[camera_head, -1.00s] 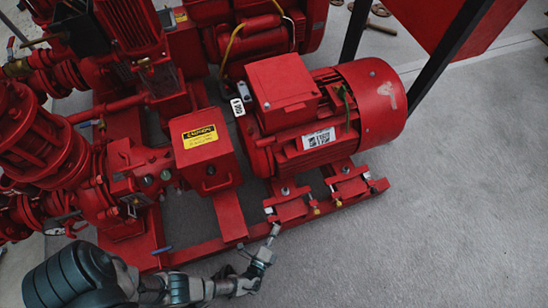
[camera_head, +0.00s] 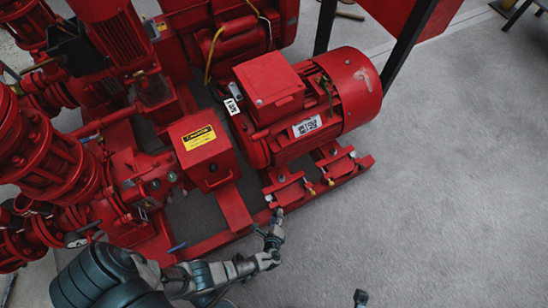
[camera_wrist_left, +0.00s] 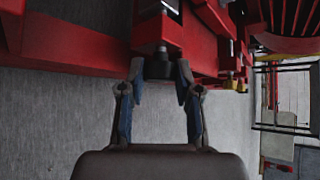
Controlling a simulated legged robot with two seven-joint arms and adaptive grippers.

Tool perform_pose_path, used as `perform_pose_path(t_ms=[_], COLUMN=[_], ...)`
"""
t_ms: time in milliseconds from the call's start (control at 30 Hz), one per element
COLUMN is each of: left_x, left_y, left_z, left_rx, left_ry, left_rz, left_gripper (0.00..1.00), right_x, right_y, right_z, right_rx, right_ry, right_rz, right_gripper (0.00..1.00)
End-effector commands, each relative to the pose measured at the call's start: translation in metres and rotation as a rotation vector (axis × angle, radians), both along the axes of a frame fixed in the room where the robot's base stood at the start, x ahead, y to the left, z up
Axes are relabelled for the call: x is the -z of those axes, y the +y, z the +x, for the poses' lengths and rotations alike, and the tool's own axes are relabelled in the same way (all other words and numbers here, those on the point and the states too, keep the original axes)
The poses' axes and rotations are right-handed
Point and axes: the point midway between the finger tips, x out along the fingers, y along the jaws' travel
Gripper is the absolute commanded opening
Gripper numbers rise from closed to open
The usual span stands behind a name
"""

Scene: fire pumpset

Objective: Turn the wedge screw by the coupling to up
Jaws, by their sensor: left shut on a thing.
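The wedge screw by the coupling shows in the left wrist view as a dark round screw head (camera_wrist_left: 160,64) under a red block of the motor base. My left gripper (camera_wrist_left: 160,76) is shut on it, with one fingertip on each side. In the head view my left gripper (camera_head: 277,215) reaches the front edge of the red base, below the motor's near foot. There the gripper mostly hides the screw. The yellow-labelled red coupling guard (camera_head: 210,170) stands up and left of the gripper. A small dark tip at the bottom edge may belong to my right gripper (camera_head: 360,298).
The red motor (camera_head: 345,95) sits on the base right of the coupling guard. Other screws with brass-coloured ends (camera_head: 311,188) line the base to the right of my gripper. Red pump parts (camera_head: 50,165) crowd the left. The grey floor (camera_head: 430,190) at right is clear.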

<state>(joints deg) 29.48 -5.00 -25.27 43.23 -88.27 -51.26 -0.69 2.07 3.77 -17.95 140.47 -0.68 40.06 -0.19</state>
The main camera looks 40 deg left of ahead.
Motion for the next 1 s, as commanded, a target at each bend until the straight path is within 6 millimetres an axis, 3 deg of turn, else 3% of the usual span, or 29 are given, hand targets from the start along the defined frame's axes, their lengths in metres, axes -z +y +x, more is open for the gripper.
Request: perform_pose_path(t_ms=[633, 667, 733, 1000], left_x=[0.0026, 0.0026, 0.0026, 0.0005], left_y=[0.0067, 0.0068, 0.0065, 0.0024], left_z=[-0.0038, -0.0037, -0.0036, -0.0013], left_rx=[-0.012, -0.012, -0.011, -0.005], left_ry=[0.065, 0.065, 0.064, 0.059], left_rz=[0.03, 0.03, 0.029, 0.026], left_gripper=[0.0, 0.38, 0.55, 0.58], right_x=[0.0029, 0.0029, 0.0028, 0.0026], right_y=[-0.0015, -0.0015, -0.0015, -0.0016], right_z=[0.0003, 0.0003, 0.0003, 0.0004], right_rx=[0.0, 0.0, 0.0, 0.001], right_ry=[0.018, 0.018, 0.017, 0.018], right_rz=[0.002, 0.002, 0.002, 0.001], right_gripper=[0.77, 0.77, 0.77, 0.77])
